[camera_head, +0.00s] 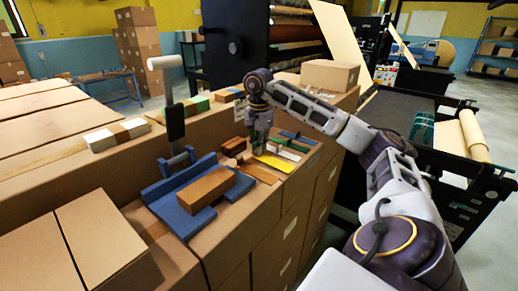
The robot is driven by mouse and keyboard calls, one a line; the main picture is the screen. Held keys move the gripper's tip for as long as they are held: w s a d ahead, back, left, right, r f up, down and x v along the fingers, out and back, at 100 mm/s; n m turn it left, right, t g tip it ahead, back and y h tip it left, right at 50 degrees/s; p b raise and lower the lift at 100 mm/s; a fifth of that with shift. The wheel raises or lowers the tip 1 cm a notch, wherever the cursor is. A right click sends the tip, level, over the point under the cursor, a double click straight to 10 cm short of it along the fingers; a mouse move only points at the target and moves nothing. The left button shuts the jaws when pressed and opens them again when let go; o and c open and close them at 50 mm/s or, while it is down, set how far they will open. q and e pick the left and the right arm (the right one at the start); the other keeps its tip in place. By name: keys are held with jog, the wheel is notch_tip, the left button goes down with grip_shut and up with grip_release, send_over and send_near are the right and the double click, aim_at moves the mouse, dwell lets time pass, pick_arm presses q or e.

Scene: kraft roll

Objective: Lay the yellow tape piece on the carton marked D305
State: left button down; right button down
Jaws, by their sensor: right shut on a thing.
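The flat yellow tape piece (275,162) shows just below my right gripper (260,150), near the right end of the row of cartons. My right arm reaches in from the right, and its gripper points down, shut on the yellow tape piece. The fingertips are small and partly hide the piece's left end. I cannot read D305 on any carton; a carton behind the gripper has a pale label (240,109), too small to read. My left gripper is not in view.
Green, white and blue strips (293,146) lie beside the yellow piece. A blue tray (187,196) holding a brown block (206,189) stands to the left, near a dark upright handle (176,123). A small carton (329,75) sits behind my arm. Large cartons (75,240) fill the left.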

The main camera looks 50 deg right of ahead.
jog(key=shift+f, duration=0.2)
jog(key=shift+f, duration=0.1)
jog(key=c, duration=1.6)
grip_release()
jog(key=shift+r, duration=0.75)
jog(key=shift+r+p, duration=0.55)
jog(key=shift+r, duration=1.45)
jog(key=shift+r+p, duration=2.15)
jog(key=shift+r, duration=1.2)
